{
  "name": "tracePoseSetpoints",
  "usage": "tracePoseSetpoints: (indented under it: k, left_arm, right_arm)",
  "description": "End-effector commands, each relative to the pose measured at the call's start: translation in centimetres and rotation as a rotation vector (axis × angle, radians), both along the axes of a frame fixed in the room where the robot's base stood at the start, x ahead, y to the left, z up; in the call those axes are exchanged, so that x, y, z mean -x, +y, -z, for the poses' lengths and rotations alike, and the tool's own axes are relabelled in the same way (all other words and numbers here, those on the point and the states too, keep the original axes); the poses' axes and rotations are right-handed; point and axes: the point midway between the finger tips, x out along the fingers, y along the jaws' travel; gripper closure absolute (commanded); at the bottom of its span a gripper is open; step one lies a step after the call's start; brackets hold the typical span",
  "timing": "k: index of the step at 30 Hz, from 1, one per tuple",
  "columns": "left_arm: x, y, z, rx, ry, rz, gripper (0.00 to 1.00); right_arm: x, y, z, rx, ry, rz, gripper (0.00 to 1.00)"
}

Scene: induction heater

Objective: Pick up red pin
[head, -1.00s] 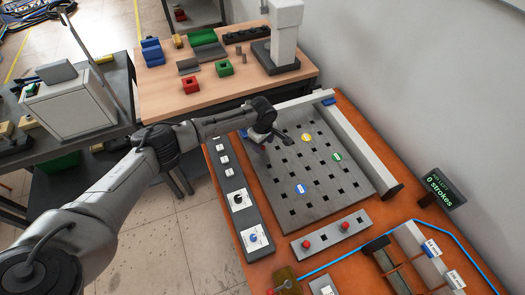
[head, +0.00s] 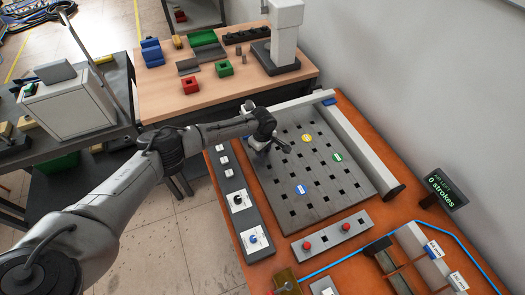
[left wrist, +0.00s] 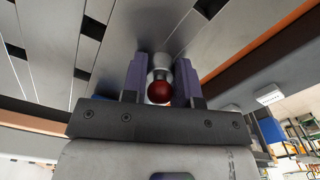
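The red pin (left wrist: 160,91) shows in the left wrist view as a red ball on a silver body. It lies between the two purple fingers of my left gripper (left wrist: 162,80) and about fills the gap. I cannot tell whether the fingers press on it. In the head view my left gripper (head: 270,143) is low over the far left part of the grey slotted plate (head: 320,205). The arm hides the pin there. My right gripper is not in view.
Blue, yellow and green round markers lie on the plate. A dark control strip (head: 229,185) runs along its left side. A panel with two red buttons (head: 333,237) is in front. A grey rail (head: 365,150) borders the right side. A wooden table (head: 165,98) stands behind.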

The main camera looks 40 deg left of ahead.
Motion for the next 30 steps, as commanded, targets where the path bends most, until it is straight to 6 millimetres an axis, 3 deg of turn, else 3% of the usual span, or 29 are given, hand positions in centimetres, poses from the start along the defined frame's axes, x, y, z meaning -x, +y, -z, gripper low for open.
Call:
tracePoseSetpoints:
  k: [7, 19, 26, 30]
  left_arm:
    - [0.0, 0.0, 0.0, 0.0, 0.0, 0.0, 0.98]
    - [0.0, 0.0, -0.8, 0.0, -0.001, 0.0, 0.99]
    - [0.0, 0.0, -4.1, 0.001, -0.003, 0.001, 0.99]
    - [1.9, -0.2, -5.3, 0.0, 0.002, 0.003, 0.99]
  right_arm:
    - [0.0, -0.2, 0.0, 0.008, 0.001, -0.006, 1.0]
    - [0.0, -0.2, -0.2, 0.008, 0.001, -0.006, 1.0]
    - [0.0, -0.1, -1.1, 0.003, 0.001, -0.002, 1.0]
    - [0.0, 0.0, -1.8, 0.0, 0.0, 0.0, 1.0]
